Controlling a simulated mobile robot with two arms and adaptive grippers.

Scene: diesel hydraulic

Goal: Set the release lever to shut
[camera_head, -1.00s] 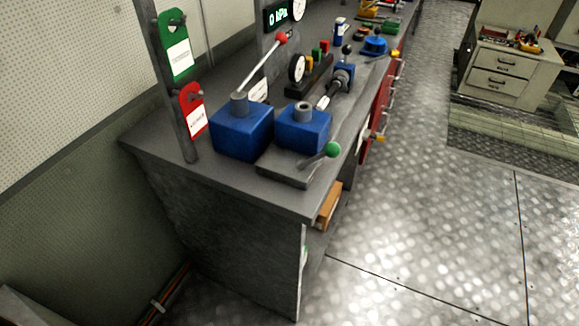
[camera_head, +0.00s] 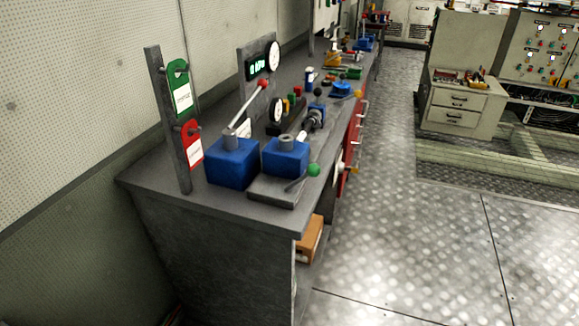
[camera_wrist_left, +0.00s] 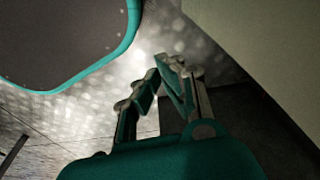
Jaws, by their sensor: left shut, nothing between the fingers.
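A short lever with a green knob (camera_head: 313,170), which looks like the release lever, sits low at the front of the smaller blue block (camera_head: 286,160) on the bench. Its rod slants up to the right toward the bench's edge. A long lever with a red knob (camera_head: 262,84) rises from the larger blue block (camera_head: 232,163) to its left. My left gripper (camera_wrist_left: 164,75) shows only in the left wrist view, shut and empty, with floor behind it and away from the lever. My right gripper is in neither view.
The grey bench (camera_head: 215,203) runs along the wall. A post with a green tag (camera_head: 180,95) and a red tag (camera_head: 193,150) stands at its near left corner. Gauges and a display (camera_head: 262,62) stand behind. The metal floor (camera_head: 400,240) to the right is clear.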

